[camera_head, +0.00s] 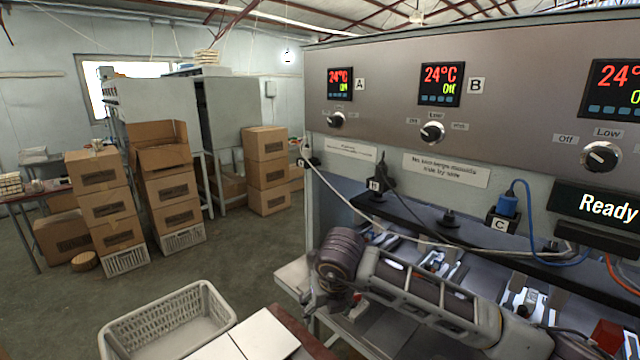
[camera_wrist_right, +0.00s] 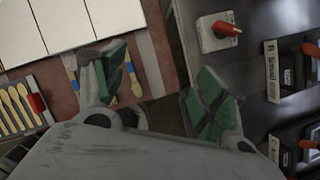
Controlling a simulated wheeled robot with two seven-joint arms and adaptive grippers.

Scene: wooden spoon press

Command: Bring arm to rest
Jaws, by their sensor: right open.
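My right arm reaches in from the lower right in the head view, in front of the press machine (camera_head: 420,190). Its gripper (camera_head: 330,305) is partly hidden behind the wrist, at the machine's left front corner. In the right wrist view the gripper (camera_wrist_right: 160,85) has its two green-padded fingers spread apart, with nothing between them. It points down over the gap between a brown table edge and the machine. My left gripper is in neither view.
The machine panel shows displays, knobs and a "Ready" sign (camera_head: 608,206). An empty crate (camera_head: 165,325) stands at lower left beside white boards (camera_head: 250,338). Wooden spoons (camera_wrist_right: 18,108) lie in a tray. Stacked cartons (camera_head: 105,210) stand behind; the floor between is clear.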

